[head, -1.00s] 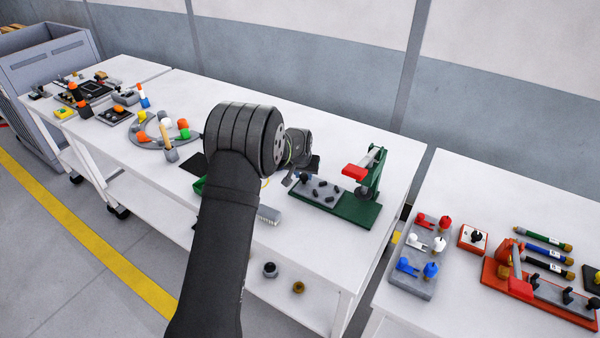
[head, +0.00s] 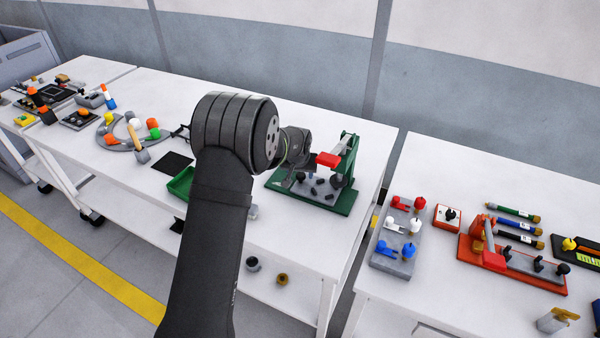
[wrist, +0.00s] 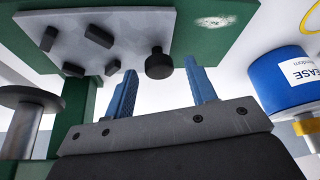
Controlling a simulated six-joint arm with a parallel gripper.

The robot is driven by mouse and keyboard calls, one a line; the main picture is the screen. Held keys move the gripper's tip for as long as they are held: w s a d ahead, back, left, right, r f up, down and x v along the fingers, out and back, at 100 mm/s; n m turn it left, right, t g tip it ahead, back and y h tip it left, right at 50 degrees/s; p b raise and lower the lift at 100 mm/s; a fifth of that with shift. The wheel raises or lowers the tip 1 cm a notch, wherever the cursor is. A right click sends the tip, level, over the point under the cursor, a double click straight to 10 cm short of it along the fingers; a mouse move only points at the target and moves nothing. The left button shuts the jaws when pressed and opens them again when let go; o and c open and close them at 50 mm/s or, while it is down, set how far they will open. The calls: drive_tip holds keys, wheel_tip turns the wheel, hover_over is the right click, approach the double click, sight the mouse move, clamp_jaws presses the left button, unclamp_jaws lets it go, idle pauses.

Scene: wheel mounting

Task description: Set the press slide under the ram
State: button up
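The green press (head: 345,203) stands on the middle table, with its red-ended lever (head: 328,160) above the base. The press slide, a grey plate with several black blocks (head: 325,194), lies on the base; it also shows in the wrist view (wrist: 75,22). The round grey-and-dark ram (wrist: 28,97) is at the left of the wrist view, beside the plate. A black knob (wrist: 158,64) stands at the plate's edge. My gripper (wrist: 162,70) is open, its blue fingers on either side of the knob in the picture. Contact is not visible. In the head view my arm partly hides the gripper.
A blue grease can (wrist: 285,80) is close to my gripper's right in the wrist view. A green tray (head: 181,184) and black mat (head: 172,162) lie left of the press. The right table holds a red fixture (head: 520,268) and a grey rack (head: 398,240).

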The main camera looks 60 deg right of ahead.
drive_tip(key=shift+r, duration=0.15)
drive_tip(key=v, duration=1.7)
drive_tip(key=shift+r, duration=0.1)
drive_tip(key=a+f+n+g+h, duration=0.2)
drive_tip(key=a+f+n+g, duration=0.7)
drive_tip(key=n, duration=0.7)
drive_tip(key=w+a+f+n+t+h, duration=0.25)
drive_tip(key=w+n+h, duration=0.45)
drive_tip(key=n, duration=0.6)
drive_tip(key=shift+t+y, duration=0.3)
drive_tip(key=shift+t, duration=0.15)
drive_tip(key=x, duration=1.1)
drive_tip(key=w+r+x, duration=0.1)
drive_tip(key=x, duration=0.5)
drive_tip(key=shift+d+f, duration=0.15)
drive_tip(key=shift+d, duration=0.4)
